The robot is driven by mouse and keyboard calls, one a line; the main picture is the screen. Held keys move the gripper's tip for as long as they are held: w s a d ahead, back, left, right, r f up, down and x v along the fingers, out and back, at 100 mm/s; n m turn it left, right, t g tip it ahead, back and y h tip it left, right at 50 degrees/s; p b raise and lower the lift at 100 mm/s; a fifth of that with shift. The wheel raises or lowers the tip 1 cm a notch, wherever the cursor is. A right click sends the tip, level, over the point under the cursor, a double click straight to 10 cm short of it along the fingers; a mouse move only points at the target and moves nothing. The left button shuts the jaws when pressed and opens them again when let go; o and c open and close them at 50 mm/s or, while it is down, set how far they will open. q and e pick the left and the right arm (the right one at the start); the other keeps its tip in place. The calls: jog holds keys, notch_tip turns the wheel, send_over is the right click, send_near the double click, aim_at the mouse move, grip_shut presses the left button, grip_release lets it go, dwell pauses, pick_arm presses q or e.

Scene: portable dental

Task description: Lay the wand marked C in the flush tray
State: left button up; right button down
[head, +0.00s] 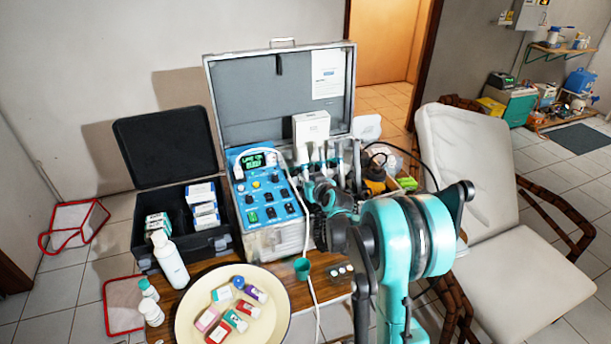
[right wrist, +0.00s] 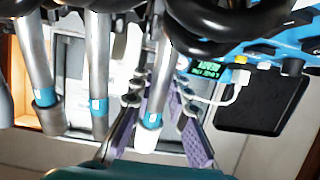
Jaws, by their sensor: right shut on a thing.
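Several silver wands with blue bands hang in a row at the case in the head view (head: 318,152); they also show in the right wrist view (right wrist: 97,70). My right gripper (head: 322,192) is at this row. In the right wrist view its two pads (right wrist: 158,108) are shut on one wand (right wrist: 153,98), which has a blue band and a pale end. The letters on the wands are too small to read, so I cannot tell which is C. I cannot make out a flush tray for certain. My left gripper is not in view.
A blue control panel (head: 264,190) with a lit display stands left of the wands. A round cream tray (head: 190,330) holds several small coloured boxes. A white bottle (head: 170,262), a small green cup (head: 302,268) and an open black case (head: 140,240) stand nearby. A cream chair (head: 500,215) is at right.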

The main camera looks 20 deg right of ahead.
aim_at(305, 159)
jog(key=shift+w+r+p, duration=0.4)
jog(key=shift+r+p, duration=0.3)
jog(key=shift+r, duration=0.4)
jog(key=shift+w+r+p, duration=0.45)
jog(key=shift+r+p, duration=0.2)
jog(key=shift+r, duration=0.4)
jog(key=shift+w+r+p, duration=0.4)
jog(key=shift+r+p, duration=0.3)
jog(key=shift+r, duration=0.4)
